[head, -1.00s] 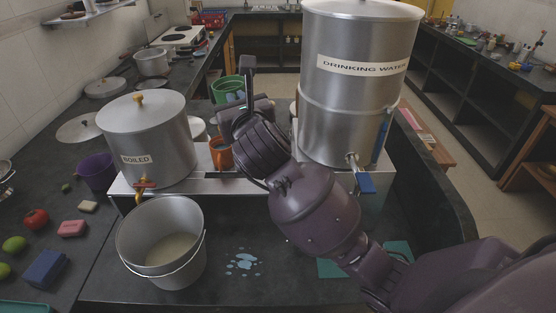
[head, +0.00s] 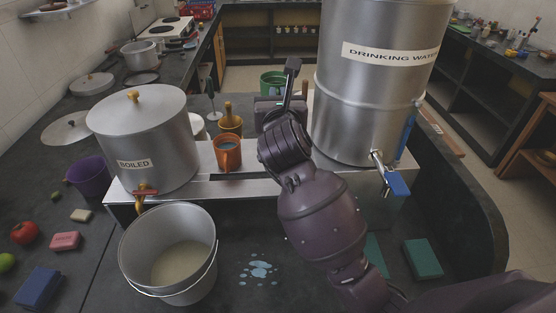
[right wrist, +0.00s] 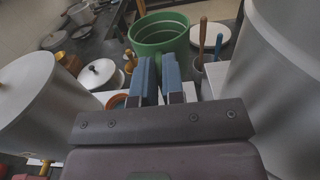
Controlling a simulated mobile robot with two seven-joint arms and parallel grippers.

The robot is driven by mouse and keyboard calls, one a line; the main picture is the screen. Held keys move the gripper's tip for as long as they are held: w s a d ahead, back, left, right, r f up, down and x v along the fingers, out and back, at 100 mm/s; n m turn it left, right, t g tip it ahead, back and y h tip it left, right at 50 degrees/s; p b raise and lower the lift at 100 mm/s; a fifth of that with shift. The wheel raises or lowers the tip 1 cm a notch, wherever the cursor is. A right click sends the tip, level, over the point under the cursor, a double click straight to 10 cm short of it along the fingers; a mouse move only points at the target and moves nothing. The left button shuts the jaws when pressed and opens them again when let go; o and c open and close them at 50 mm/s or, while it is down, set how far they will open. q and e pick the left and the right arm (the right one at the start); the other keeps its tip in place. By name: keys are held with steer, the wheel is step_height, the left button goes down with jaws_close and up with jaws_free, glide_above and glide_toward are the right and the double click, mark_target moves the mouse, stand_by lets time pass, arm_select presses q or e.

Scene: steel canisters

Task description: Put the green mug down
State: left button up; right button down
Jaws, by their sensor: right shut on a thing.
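The green mug (head: 272,82) shows partly in the head view, beyond my right gripper (head: 290,95), which hides some of it. In the right wrist view the green mug (right wrist: 160,35) is open side up, just past the fingertips. My right gripper (right wrist: 158,78) is shut on its handle, with green showing between the blue-grey fingers. The mug is behind the steel stand, between the two canisters; I cannot tell whether it touches the surface below. My left gripper is not in view.
The drinking water canister (head: 370,100) stands close on the right, the boiled canister (head: 145,135) on the left. An orange mug (head: 228,155) and a yellow-brown vessel (head: 230,122) stand between them. A bucket (head: 170,245) of pale liquid is in front, beside a spill (head: 258,270).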

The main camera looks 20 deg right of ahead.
step_height(320, 180, down, 16)
steer(key=b, duration=0.3)
steer(key=shift+f+b, duration=0.25)
steer(key=shift+b, duration=0.15)
steer(key=shift+f, duration=0.3)
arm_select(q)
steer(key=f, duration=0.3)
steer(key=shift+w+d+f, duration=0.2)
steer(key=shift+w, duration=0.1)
